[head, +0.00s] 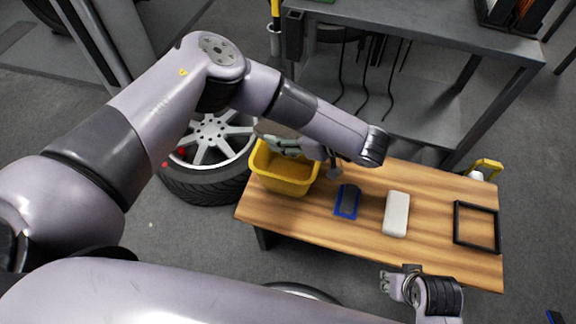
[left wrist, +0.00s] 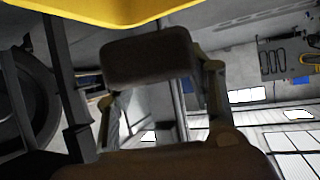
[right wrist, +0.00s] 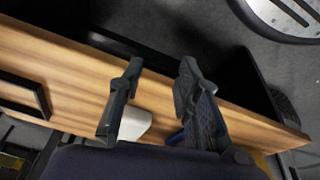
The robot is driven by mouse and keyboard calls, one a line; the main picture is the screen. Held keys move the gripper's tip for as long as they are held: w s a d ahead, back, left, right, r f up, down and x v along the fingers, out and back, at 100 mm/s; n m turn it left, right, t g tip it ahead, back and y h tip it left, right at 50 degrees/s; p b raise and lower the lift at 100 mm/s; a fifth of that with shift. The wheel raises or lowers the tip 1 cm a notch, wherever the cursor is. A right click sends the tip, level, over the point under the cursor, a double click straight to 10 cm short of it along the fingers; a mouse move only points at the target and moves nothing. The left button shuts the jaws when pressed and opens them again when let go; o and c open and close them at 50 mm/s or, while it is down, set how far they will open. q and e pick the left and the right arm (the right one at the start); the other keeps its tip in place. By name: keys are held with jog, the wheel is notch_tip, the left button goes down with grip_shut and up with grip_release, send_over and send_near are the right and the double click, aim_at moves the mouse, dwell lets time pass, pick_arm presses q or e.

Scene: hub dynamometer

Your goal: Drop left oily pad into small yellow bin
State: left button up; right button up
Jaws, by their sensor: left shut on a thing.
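The small yellow bin (head: 284,178) stands at the left end of the wooden table, and its yellow rim (left wrist: 100,12) crosses the top of the left wrist view. My left gripper (left wrist: 160,90) is shut on a dark brown oily pad (left wrist: 150,56), seen between its fingers. In the head view my left gripper (head: 290,146) is at the bin's mouth, partly hidden by my arm; whether the pad is below the rim cannot be told. My right gripper (head: 386,284) is by the table's front edge; its fingers (right wrist: 160,82) are apart and empty.
On the wooden table (head: 300,221) lie a blue-framed dark item (head: 347,201), a white block (head: 396,214) and a black square frame (head: 476,228). A wheel (head: 208,140) stands left of the bin. A grey bench (head: 430,40) is behind.

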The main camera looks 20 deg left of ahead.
pick_arm(q)
jog(key=shift+f+b, duration=0.4)
jog(key=shift+f, duration=0.25)
pick_arm(e)
jog(key=shift+w+v, duration=0.1)
jog(key=shift+v, duration=0.85)
jog(key=shift+w+v, duration=0.15)
jog(key=shift+v, duration=0.8)
pick_arm(q)
jog(key=o, duration=1.2)
jog(key=shift+o, duration=0.2)
jog(key=shift+d, duration=0.1)
jog(key=v, duration=1.2)
jog(key=shift+f, duration=0.1)
pick_arm(e)
jog(key=shift+s, duration=0.1)
